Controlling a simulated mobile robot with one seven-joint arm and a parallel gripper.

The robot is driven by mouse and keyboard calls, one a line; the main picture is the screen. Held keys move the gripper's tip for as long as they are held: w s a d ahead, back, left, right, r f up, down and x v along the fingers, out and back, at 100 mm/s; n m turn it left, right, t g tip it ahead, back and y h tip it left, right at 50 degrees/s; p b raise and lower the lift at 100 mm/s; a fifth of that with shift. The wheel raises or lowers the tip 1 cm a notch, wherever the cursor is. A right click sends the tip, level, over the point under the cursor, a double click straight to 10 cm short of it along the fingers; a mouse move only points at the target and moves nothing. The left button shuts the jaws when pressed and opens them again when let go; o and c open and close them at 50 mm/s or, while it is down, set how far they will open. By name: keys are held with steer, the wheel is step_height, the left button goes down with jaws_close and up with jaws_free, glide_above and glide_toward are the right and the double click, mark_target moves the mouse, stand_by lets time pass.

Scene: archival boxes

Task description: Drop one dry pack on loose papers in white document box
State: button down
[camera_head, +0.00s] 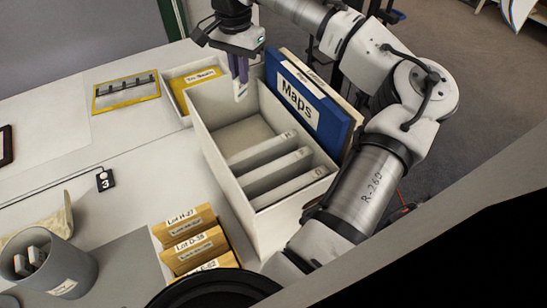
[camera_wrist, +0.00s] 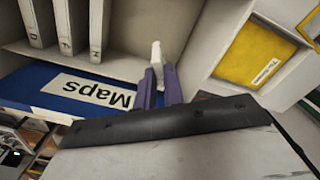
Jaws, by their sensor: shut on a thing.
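My gripper (camera_head: 239,79) has purple fingers and is shut on a small white dry pack (camera_head: 241,92), held over the far part of the white document box (camera_head: 236,198). In the wrist view the dry pack (camera_wrist: 156,54) sticks up from between the fingertips (camera_wrist: 159,80). The box is open at the top. Several slim white upright folders (camera_head: 276,166) stand in its near part, and bare grey floor shows in its far part. I cannot make out loose papers there. A grey cylinder (camera_head: 62,273) at lower left holds more small white packs.
A blue Maps binder (camera_head: 300,105) stands against the box's right side. A white box with a yellow labelled folder (camera_head: 195,82) sits behind left. Brown Lot packets (camera_head: 190,237) stand at the front.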

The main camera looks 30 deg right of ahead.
steer(key=shift+f, duration=0.15)
steer(key=c, duration=1.4)
jaws_free()
steer(key=shift+c, duration=0.2)
step_height(320, 180, up, 14)
steer(key=b, duration=0.1)
steer(key=shift+f, duration=0.15)
